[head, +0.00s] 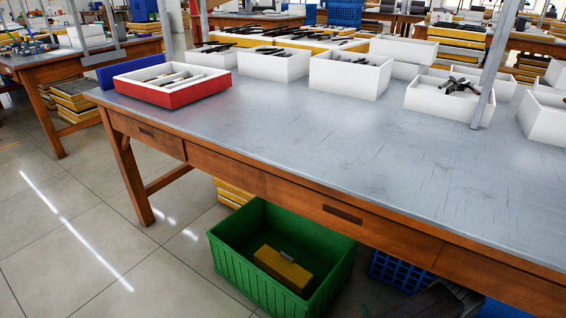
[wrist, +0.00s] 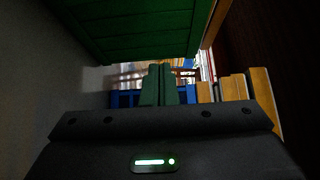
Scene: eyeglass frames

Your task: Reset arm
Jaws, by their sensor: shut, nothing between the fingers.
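My gripper (wrist: 159,84) shows in the wrist view, its two greenish fingers side by side and touching, with nothing between them. Its dark body with a green light fills the bottom of that view. The green crate (head: 228,272) stands on the floor under the front of the table in the head view, with a yellow-brown block (head: 283,268) in it. A large green ribbed wall, which looks like the crate's side (wrist: 135,30), fills the top of the wrist view, close to my gripper. I cannot make out my gripper in the head view.
The grey-topped table (head: 340,145) has a wide clear front. On it stand a red tray (head: 175,98), a blue panel (head: 125,72) and several white boxes (head: 350,78) with dark parts. A blue crate (head: 400,272) is under the table, right of the green crate. Floor (head: 70,240) at left is open.

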